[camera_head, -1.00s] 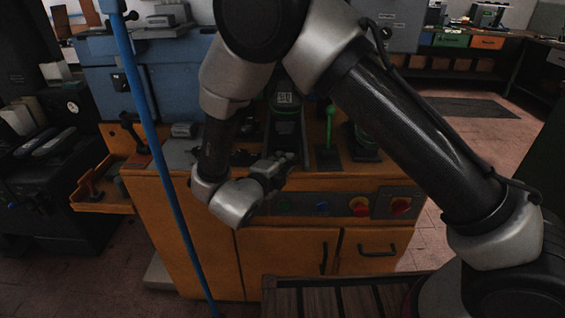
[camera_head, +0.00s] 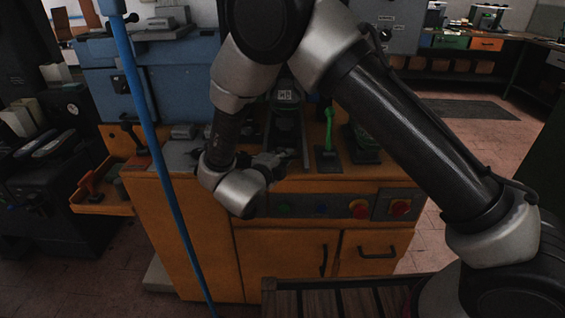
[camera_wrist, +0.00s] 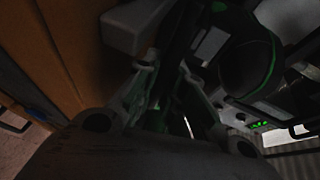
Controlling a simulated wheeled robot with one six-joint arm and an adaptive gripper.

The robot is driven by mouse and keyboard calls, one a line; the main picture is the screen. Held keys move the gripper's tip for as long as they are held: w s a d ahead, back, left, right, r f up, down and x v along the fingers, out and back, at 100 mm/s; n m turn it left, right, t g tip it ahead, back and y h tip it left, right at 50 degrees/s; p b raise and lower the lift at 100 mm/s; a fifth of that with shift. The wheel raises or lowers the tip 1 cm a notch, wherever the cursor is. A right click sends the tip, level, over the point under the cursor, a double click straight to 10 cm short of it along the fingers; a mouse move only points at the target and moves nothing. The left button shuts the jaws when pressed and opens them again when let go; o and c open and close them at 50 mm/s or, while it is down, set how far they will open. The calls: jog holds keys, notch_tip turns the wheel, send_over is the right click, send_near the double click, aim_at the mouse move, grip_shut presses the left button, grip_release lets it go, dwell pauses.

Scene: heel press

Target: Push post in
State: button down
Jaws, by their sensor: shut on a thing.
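My gripper (camera_head: 290,157) is at the front of the orange cabinet's top, low at the dark press unit (camera_head: 287,125) with a white code label. In the wrist view its two fingers (camera_wrist: 168,88) are closed around a dark, green-tinted piece (camera_wrist: 164,106), which appears to be the post. Shadow and the fingers hide most of it, so how deep it sits cannot be told. A dark bar (camera_wrist: 180,35) stretches away beyond the fingertips.
A green lever (camera_head: 328,128) on a dark base stands right of the gripper. A blue pole (camera_head: 150,140) crosses the left side. An orange side tray (camera_head: 100,206) sticks out left.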

jog(key=c, duration=1.8)
grip_release()
jog(key=shift+o, duration=0.2)
jog(key=shift+s, duration=0.1)
jog(key=v, duration=1.2)
